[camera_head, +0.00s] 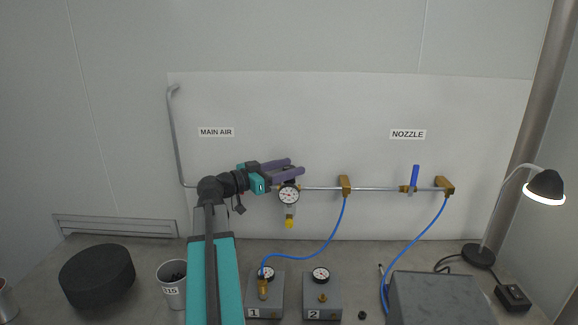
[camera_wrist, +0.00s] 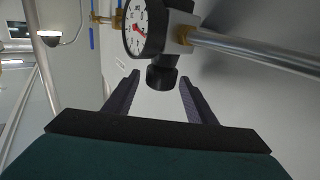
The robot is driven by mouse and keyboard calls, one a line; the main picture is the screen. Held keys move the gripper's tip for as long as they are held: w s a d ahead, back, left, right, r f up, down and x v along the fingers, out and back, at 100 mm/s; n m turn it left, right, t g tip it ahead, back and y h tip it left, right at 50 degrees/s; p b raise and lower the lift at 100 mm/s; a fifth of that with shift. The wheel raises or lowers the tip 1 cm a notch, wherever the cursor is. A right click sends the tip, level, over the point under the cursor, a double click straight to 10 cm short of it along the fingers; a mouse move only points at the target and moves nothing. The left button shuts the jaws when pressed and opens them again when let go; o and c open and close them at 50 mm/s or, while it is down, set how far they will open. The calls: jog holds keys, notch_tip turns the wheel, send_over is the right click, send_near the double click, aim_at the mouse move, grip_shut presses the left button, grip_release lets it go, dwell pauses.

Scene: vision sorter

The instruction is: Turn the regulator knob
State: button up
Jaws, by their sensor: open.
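The regulator carries a round white gauge (camera_head: 288,195) on the MAIN AIR pipe, with a yellow-ended part below it. The gauge also shows in the wrist view (camera_wrist: 135,27), its red needle visible. The black regulator knob (camera_wrist: 161,77) sticks out toward my gripper. In the head view my fingers largely hide the knob. My gripper (camera_head: 296,166) is open at the regulator's top, its purple fingers reaching right. In the wrist view the knob appears between the tips of my gripper (camera_wrist: 160,82), with gaps on both sides. I cannot tell how deep the knob sits between them.
A metal pipe (camera_head: 322,188) runs along the white panel to a blue-handled valve (camera_head: 414,177) under the NOZZLE label. A lamp (camera_head: 545,187) stands right; a black cylinder (camera_head: 97,276) and cup (camera_head: 172,287) left.

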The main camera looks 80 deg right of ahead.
jog(key=shift+s+d, duration=0.2)
jog(key=c, duration=1.1)
jog(key=shift+o, duration=0.3)
jog(key=shift+s+a+f+n+t+h+b, duration=0.15)
jog(key=shift+n+t+h+b, duration=0.3)
jog(key=shift+b, duration=0.45)
jog(key=shift+n+t+h+b, duration=0.35)
jog(key=shift+t+h+b, duration=0.05)
jog(key=shift+t+h, duration=0.05)
jog(key=o, duration=1)
jog(key=shift+o, duration=0.2)
jog(key=shift+w, duration=0.25)
